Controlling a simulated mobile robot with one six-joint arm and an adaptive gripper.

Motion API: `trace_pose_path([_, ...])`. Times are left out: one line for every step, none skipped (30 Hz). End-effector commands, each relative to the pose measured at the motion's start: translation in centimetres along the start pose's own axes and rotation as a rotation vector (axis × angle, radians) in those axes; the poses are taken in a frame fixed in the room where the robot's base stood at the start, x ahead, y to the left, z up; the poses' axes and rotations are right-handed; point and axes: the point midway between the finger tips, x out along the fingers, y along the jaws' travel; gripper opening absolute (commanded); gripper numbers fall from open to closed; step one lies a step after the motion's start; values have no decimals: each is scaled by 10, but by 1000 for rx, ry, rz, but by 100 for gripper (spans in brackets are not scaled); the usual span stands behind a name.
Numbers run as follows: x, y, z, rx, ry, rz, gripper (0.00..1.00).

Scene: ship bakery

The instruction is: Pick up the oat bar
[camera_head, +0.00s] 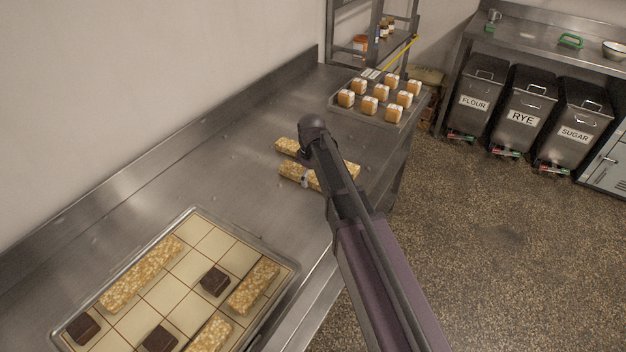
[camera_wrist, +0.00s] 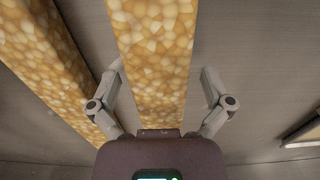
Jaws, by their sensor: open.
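Two oat bars lie side by side on the steel counter in the head view, partly hidden behind my arm: a nearer oat bar (camera_head: 292,170) and a farther oat bar (camera_head: 287,146). My gripper (camera_wrist: 161,72) is open. In the wrist view its two fingers stand on either side of one pale golden oat bar (camera_wrist: 155,40), apart from it on both sides. The other oat bar (camera_wrist: 45,55) runs to the left, with the left finger close to its edge. In the head view my arm hides most of the gripper; one grey finger shows by the nearer bar.
A near tray (camera_head: 190,212) with a grid holds more oat bars and dark brown squares. A far tray (camera_head: 372,116) holds several orange-and-white cakes. A wall bounds the counter at left; a shelf rack (camera_head: 372,40) stands behind.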

Motion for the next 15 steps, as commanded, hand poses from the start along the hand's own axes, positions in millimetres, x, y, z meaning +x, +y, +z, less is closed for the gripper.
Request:
trace_pose_path([0,0,0,0,0,0,100])
trace_pose_path([0,0,0,0,0,0,100])
trace_pose_path([0,0,0,0,0,0,100])
trace_pose_path([0,0,0,0,0,0,100])
trace_pose_path([0,0,0,0,0,0,100])
trace_pose_path([0,0,0,0,0,0,88])
trace_pose_path([0,0,0,0,0,0,79])
trace_pose_path([0,0,0,0,0,0,70])
trace_pose_path([0,0,0,0,0,0,58])
trace_pose_path([0,0,0,0,0,0,50])
trace_pose_path([0,0,0,0,0,0,41])
trace_pose_path([0,0,0,0,0,0,29])
trace_pose_path([0,0,0,0,0,0,20])
trace_pose_path([0,0,0,0,0,0,12])
trace_pose_path([0,0,0,-1,0,0,12])
